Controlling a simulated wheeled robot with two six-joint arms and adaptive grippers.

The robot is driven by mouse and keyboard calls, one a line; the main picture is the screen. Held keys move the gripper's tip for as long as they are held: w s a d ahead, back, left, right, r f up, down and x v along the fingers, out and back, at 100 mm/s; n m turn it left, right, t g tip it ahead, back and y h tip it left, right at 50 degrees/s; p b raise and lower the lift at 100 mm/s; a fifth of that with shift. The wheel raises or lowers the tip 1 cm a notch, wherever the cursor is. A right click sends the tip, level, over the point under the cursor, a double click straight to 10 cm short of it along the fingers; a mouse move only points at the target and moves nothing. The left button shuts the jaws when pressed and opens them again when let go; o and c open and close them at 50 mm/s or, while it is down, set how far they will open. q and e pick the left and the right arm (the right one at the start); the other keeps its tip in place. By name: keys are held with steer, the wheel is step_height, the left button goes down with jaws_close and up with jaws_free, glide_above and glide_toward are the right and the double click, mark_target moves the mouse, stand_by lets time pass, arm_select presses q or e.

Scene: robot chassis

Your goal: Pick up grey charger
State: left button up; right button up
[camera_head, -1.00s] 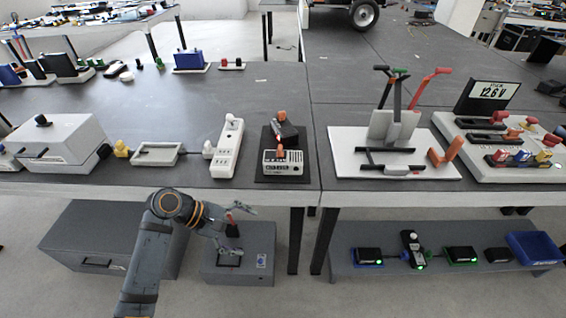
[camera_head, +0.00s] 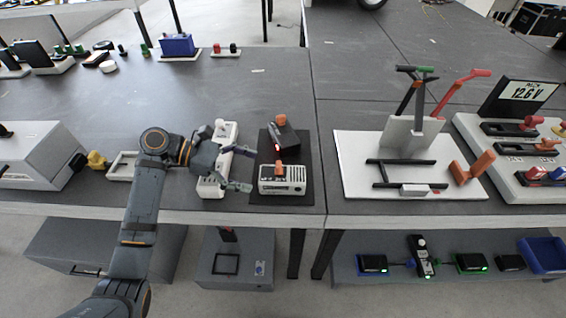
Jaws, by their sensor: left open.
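The grey charger (camera_head: 284,187) is a pale grey box with an orange piece on top. It sits on a dark mat (camera_head: 305,192) near the table's front edge. My left gripper (camera_head: 243,169) is open and empty, its two fingers pointing right toward the charger's left side. It appears over the white power strip (camera_head: 227,134), partly covering it. A gap shows between the fingertips and the charger. My right gripper is out of view.
A dark block with an orange knob (camera_head: 283,137) stands just behind the charger. A white stand with tall handles (camera_head: 348,165) is to the right. A yellow plug (camera_head: 97,160) and a grey box (camera_head: 38,165) are at the left. Open tabletop lies behind.

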mark_target(288, 174)
arm_select(q)
steer(key=shift+w, duration=0.15)
steer(key=x, duration=0.4)
steer(key=shift+s+d, duration=0.3)
steer(key=shift+d, duration=0.05)
steer(key=shift+w+d+f+b, duration=0.1)
steer(key=shift+d+b, duration=0.2)
steer(key=shift+d, duration=0.2)
steer(key=d, duration=0.4)
steer(key=shift+w+d+f+b, duration=0.1)
steer(key=shift+w+f+b, duration=0.15)
steer(key=shift+f+b, duration=0.1)
steer(key=shift+d+f, duration=0.15)
steer(key=shift+d, duration=0.15)
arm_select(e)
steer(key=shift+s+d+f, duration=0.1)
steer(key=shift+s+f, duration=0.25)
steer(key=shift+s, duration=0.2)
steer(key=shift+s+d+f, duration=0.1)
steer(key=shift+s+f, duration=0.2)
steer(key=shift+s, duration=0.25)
arm_select(q)
steer(key=shift+a, duration=0.1)
steer(key=shift+c, duration=0.5)
